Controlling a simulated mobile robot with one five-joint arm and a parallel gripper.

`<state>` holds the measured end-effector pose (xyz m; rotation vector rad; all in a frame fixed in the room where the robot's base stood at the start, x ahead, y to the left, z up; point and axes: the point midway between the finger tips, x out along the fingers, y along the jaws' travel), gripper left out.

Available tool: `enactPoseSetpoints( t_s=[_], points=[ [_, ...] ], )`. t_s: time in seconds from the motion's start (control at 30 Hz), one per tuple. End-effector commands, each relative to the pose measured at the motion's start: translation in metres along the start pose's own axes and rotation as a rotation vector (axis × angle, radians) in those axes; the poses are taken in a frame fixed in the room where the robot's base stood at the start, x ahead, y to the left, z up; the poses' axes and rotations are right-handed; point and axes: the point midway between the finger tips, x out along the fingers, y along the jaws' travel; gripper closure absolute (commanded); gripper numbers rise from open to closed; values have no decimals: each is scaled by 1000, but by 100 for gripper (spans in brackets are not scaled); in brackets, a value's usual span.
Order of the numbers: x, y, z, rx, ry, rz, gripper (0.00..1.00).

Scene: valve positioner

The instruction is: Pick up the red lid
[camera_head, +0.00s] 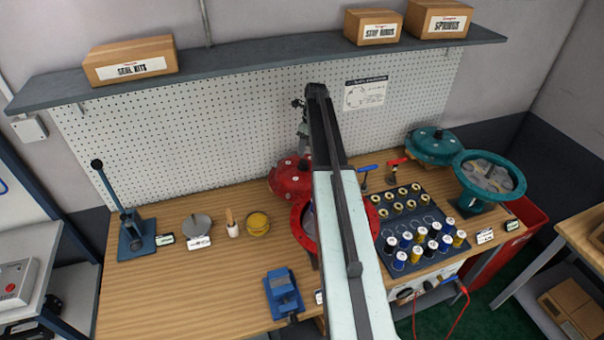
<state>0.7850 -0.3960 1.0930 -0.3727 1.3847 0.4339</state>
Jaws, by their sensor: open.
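The red lid (287,180) is a round, domed cover with bolts around it and a dark knob on top. It sits at the back of the wooden bench, against the pegboard. The arm hides part of its right side. The red body (299,232), a ring-shaped open housing, stands just in front of it, largely hidden behind my arm. My gripper (303,132) shows small and partly hidden at the far end of my arm, above the red lid and apart from it. It is open; its fingertips are hard to make out.
The teal lid (433,143) and open teal body (490,180) stand at right. A dark tray (412,222) holds spools and rings. A blue vise (283,292) is in front, a lever press (131,232) at left. A shelf (255,62) with boxes overhangs the bench.

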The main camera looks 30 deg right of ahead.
Motion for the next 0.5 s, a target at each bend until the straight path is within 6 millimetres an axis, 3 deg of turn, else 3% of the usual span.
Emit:
enactPoseSetpoints(
  t_s=[0.03, 0.1, 0.33, 0.5],
  points=[
    [14, 0, -1, -1, 0, 0, 42],
    [22, 1, -1, -2, 0, 0, 42],
    [29, 2, -1, -4, 1, 0, 42],
    [58, 4, -5, -5, 1, 0, 42]
  ],
)
